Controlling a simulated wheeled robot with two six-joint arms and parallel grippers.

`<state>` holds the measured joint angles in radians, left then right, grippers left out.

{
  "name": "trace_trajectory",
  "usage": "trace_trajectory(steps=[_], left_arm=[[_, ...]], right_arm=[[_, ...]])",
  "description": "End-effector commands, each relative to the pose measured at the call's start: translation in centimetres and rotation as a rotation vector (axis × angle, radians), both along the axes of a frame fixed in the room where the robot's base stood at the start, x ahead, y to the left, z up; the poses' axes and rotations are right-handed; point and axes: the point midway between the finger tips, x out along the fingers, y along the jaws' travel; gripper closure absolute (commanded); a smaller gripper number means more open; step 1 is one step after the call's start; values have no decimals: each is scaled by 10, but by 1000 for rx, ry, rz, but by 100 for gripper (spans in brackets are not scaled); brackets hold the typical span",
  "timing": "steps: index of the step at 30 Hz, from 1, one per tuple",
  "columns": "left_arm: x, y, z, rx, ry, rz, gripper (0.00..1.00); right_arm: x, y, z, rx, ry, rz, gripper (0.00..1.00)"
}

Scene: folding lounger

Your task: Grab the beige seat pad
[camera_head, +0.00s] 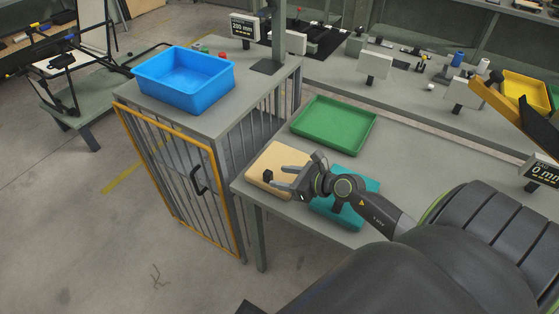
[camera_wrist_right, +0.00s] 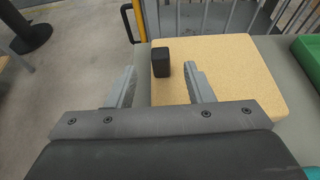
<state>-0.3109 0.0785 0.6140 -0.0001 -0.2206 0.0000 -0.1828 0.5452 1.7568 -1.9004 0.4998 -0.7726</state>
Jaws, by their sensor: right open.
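The beige seat pad (camera_head: 271,158) lies flat on the near left end of the grey table in the head view. It also fills much of the right wrist view (camera_wrist_right: 235,72). A small black block (camera_wrist_right: 161,58) stands up from the pad near its left side. My right gripper (camera_head: 269,181) is open, with its two fingers over the pad. In the right wrist view its fingers (camera_wrist_right: 158,88) point toward the pad, and the black block shows between them. I cannot tell whether the fingers touch the pad. My left gripper is not in view.
A teal pad (camera_head: 357,207) lies under my right arm on the grey table (camera_head: 403,170). A green tray (camera_head: 334,126) is behind it. A blue bin (camera_head: 184,78) stands on a barred cage with an orange-framed door (camera_head: 180,180).

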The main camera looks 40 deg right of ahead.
Motion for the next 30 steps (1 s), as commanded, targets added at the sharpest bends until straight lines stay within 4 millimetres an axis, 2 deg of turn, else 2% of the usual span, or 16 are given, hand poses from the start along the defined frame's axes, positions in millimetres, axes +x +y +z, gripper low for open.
trace_trajectory(steps=[3,7,11,21,30], left_arm=[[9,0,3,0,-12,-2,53],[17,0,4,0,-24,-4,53],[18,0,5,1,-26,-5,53],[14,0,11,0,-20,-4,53],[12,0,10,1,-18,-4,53]], right_arm=[[16,7,-6,2,1,-1,53],[24,10,-11,0,1,1,53],[30,12,-12,0,0,0,53],[65,26,-28,2,1,-1,53],[69,28,-31,0,1,0,53]])
